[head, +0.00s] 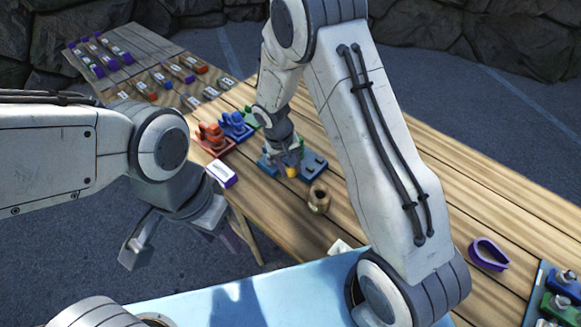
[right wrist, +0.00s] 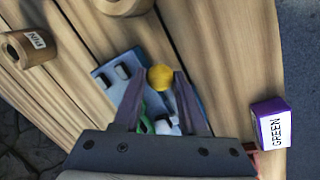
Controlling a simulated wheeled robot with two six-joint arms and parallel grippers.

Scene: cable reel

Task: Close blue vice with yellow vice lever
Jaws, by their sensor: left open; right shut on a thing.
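A yellow ball-shaped knob, the end of the yellow vice lever (right wrist: 160,78), sits between the fingertips of my right gripper (right wrist: 158,84), which is shut on it. The knob also shows in the head view (head: 291,172), just below that gripper. A blue base, seemingly the blue vice (head: 314,163), lies on the table under the right gripper. My left gripper (head: 184,244) is open and empty, off the table's near edge.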

